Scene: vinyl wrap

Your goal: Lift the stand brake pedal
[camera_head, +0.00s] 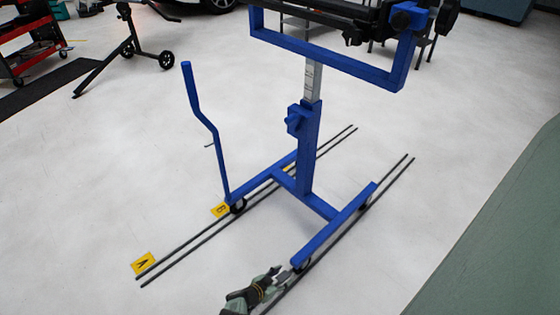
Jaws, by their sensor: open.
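The blue stand (308,165) is a wheeled frame with an upright post and a tall bent handle (198,112) at its left. It stands over dark floor rails. My gripper (281,274) is low near the floor, at the near end of the stand's right leg (336,226), just left of its front wheel (302,266). Its jaws are open. I cannot make out the brake pedal apart from the wheel and my fingers there, nor whether my fingers touch it.
Two pairs of thin rails, left (215,232) and right (385,187), run along the floor. Yellow markers A (143,262) and B (221,209) lie by the left pair. A green surface (510,235) fills the right side.

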